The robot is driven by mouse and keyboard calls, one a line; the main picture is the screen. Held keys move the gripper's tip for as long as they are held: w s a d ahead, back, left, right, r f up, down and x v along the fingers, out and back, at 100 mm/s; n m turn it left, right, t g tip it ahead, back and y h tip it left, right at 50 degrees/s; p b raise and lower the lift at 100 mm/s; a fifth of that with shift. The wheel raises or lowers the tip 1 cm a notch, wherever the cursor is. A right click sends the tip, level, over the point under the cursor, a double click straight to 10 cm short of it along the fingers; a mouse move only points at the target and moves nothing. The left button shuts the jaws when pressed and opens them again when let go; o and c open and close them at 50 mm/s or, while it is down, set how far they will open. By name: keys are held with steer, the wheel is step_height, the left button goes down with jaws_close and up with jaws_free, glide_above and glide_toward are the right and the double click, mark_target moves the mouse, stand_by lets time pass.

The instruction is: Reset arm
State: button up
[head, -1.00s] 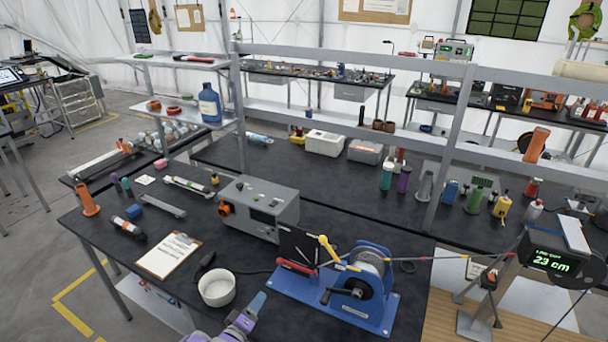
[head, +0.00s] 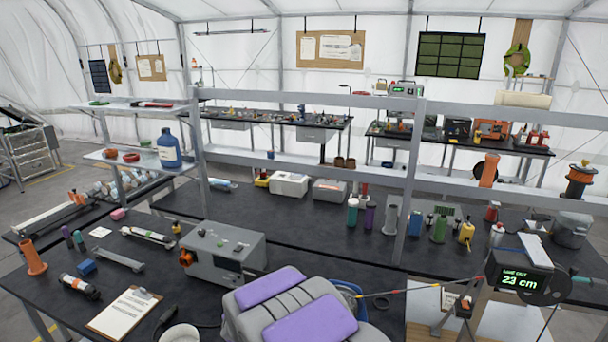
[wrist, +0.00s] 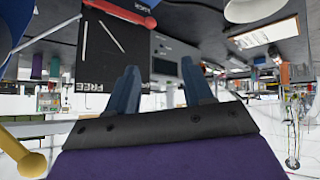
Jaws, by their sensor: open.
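My gripper (wrist: 160,88) shows in the wrist view as two blue fingers held apart, with nothing between them. That view is upside down. In the head view my folded purple and grey arm fills the bottom middle, and the gripper itself is hidden there. The arm covers most of the blue winch; only a bit of its blue edge shows. In the wrist view a black panel (wrist: 115,62) with white marks, a red handle (wrist: 122,10) and a yellow knobbed lever (wrist: 28,158) lie close around the fingers.
A grey box (head: 212,255) with an orange knob stands left of my arm. Shelf posts (head: 410,180) rise behind.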

steer(key=s+d+r+m+g+h+b, duration=0.1)
steer(key=s+d+r+m+g, duration=0.1)
steer(key=s+d, duration=0.8)
steer(key=s+d+r+m+g+h+b, duration=0.1)
steer(key=s+d+g, duration=0.4)
steer(key=s+d, duration=0.5)
steer(key=s+d+r+m+g+h+b, duration=0.1)
steer(key=s+d, duration=0.9)
steer(key=s, duration=1.2)
step_height(320, 180, up, 3)
steer(key=shift+f+m+g+b, duration=0.1)
steer(key=shift+m+g+b, duration=0.2)
steer(key=shift+m+g, duration=0.75)
